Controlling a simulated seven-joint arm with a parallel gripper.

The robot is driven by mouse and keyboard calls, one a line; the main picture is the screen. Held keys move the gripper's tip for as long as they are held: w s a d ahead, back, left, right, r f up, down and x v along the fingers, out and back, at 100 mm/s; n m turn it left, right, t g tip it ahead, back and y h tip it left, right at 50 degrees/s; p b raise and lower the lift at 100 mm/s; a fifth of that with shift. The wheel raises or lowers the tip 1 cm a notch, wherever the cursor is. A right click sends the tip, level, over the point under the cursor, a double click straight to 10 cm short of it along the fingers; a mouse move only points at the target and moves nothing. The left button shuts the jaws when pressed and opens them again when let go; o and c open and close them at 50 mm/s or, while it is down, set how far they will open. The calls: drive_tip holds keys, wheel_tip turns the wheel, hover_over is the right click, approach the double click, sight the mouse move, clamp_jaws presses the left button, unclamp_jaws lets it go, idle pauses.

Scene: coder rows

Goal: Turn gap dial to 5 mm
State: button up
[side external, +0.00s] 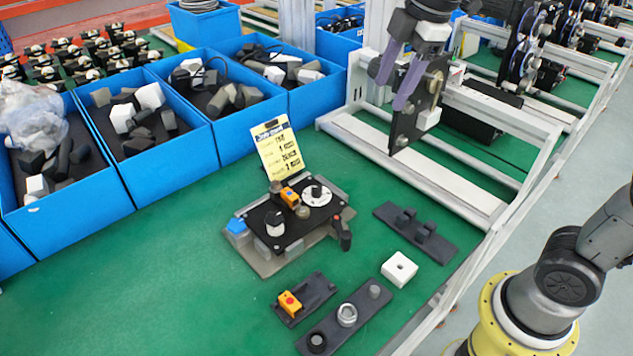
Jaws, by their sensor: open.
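A black control panel (268,218) on a grey base stands on the green table. A round white dial (317,199) with a black knob is at its right rear and looks like the gap dial. Its markings are too small to read. A second knob, white and black (275,224), stands at the panel's front left. My gripper (390,95), with two purple fingers, is open above and to the right of the panel, well clear of the dial, in front of a dark plate fixed at the metal frame.
A yellow card (278,150) stands behind the panel. Blue bins (173,168) of parts line the back left. A white block (399,268), dark holders (345,318) and a yellow-red switch (289,303) lie in front. A metal frame (440,170) stands at right. The left-front table is clear.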

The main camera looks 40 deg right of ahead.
drive_tip(key=w+a+f+n+g, duration=0.25)
drive_tip(key=w+f, duration=0.35)
drive_tip(key=w, duration=0.3)
hover_over(317, 187)
wheel_tip(317, 187, down, 6)
drive_tip(key=shift+n+g, duration=0.25)
drive_tip(key=shift+g, duration=0.1)
wheel_tip(317, 187, down, 14)
drive_tip(key=shift+f, duration=0.1)
clamp_jaws()
